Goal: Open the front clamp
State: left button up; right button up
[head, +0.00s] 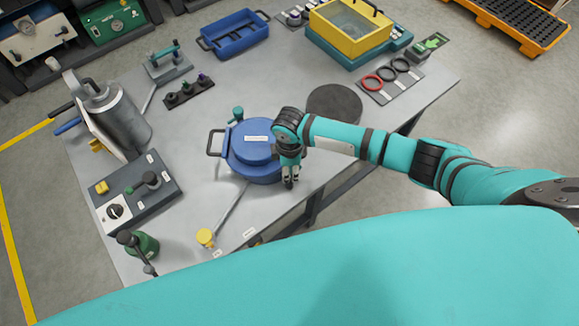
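A round blue vessel (244,164) with a flat labelled lid (254,141) stands near the front edge of the grey table. A dark handle (215,143) sticks out on its left. A teal clamp (238,115) shows at the vessel's back edge. My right gripper (289,181) points down at the vessel's front right side, close to its rim. The front clamp is not clearly visible; the gripper and wrist cover that part of the rim. The fingertips are small and close together, so I cannot tell whether they hold anything. My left gripper is out of view.
A black round disc (334,103) lies behind my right wrist. A control box (137,193), a steel cylinder (117,119) and a green bottle-like item (143,245) stand at the left. A blue tray (234,35) and yellow tank (349,27) stand at the back.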

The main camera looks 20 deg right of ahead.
jog(key=shift+o, duration=1.4)
jog(key=shift+r, duration=3.55)
